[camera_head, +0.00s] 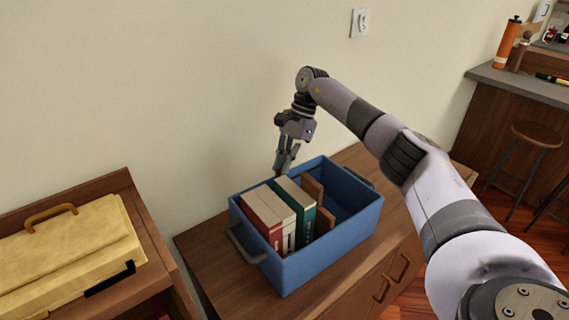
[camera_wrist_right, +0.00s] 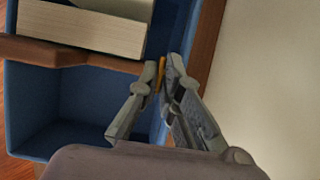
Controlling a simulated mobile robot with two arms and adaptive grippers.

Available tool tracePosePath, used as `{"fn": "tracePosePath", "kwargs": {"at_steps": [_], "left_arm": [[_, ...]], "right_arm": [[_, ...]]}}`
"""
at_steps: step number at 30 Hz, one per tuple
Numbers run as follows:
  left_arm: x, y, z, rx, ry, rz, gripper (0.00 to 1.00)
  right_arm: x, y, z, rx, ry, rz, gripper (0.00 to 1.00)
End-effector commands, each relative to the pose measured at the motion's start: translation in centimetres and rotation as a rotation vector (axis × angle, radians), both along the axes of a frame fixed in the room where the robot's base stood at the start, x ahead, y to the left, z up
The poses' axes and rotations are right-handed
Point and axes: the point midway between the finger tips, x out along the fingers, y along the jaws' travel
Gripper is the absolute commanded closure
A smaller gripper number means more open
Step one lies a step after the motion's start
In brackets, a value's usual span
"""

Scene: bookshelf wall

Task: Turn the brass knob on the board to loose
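The brown wooden board (camera_head: 318,204) stands as a divider in the blue crate (camera_head: 335,248), beside the books. In the right wrist view the board (camera_wrist_right: 70,54) runs from the left to my fingers. A small brass-coloured piece, apparently the knob (camera_wrist_right: 161,73), shows at the board's end between my fingertips. It is hidden in the head view. My right gripper (camera_head: 283,170) points down at the crate's wall-side edge. In the right wrist view the right gripper's fingers (camera_wrist_right: 160,78) straddle the brass piece closely; whether they press on it is unclear. My left gripper is out of view.
Red, white and green books (camera_head: 268,216) fill the crate's left part; its right part is empty. The crate stands on a wooden cabinet (camera_head: 215,262) close to the wall. A yellow case (camera_head: 70,255) lies at the left. A counter (camera_head: 530,84) and stool are at the right.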

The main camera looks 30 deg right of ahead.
Motion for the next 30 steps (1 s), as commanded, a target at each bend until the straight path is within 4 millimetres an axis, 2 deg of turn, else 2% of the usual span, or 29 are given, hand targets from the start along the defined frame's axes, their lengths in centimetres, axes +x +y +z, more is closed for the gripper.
{"fn": "tracePosePath", "kwargs": {"at_steps": [9,20,30], "left_arm": [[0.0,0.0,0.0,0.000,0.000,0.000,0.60],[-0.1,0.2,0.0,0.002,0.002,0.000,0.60],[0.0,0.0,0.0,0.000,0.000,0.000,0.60]], "right_arm": [[0.0,0.0,0.1,0.000,-0.001,-0.001,0.74],[0.0,-0.1,0.3,0.000,0.001,-0.002,0.74],[0.2,-1.9,4.7,0.001,-0.003,-0.003,0.74]]}}
